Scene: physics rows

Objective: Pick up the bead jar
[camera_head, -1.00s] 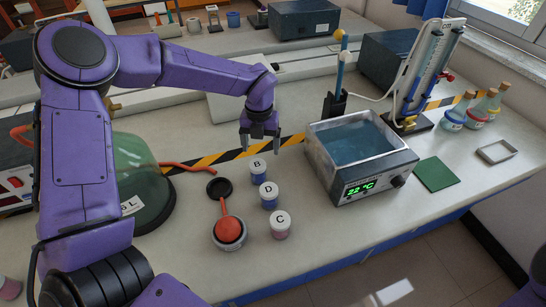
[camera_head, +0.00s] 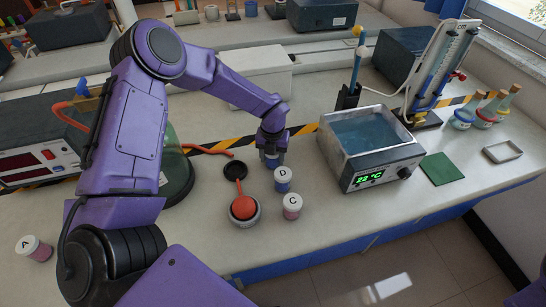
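My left gripper (camera_head: 271,158) points down at the spot behind jar D, where jar B stood. Its fingers and wrist cover most or all of jar B, and I cannot tell whether they are closed on it. Jar D (camera_head: 283,181), white-lidded with a blue body, stands upright just in front of the gripper. Jar C (camera_head: 291,207), white-lidded with a pink body, stands in front of D. Jar A (camera_head: 34,248), also white-lidded and pinkish, is at the far left. My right gripper is out of view.
A red-orange bulb in a grey ring (camera_head: 243,208) and a black disc (camera_head: 235,170) lie left of the jars. A water bath (camera_head: 376,174) reading 22 °C stands to the right. A green mat (camera_head: 441,168) and grey tray (camera_head: 502,151) lie farther right.

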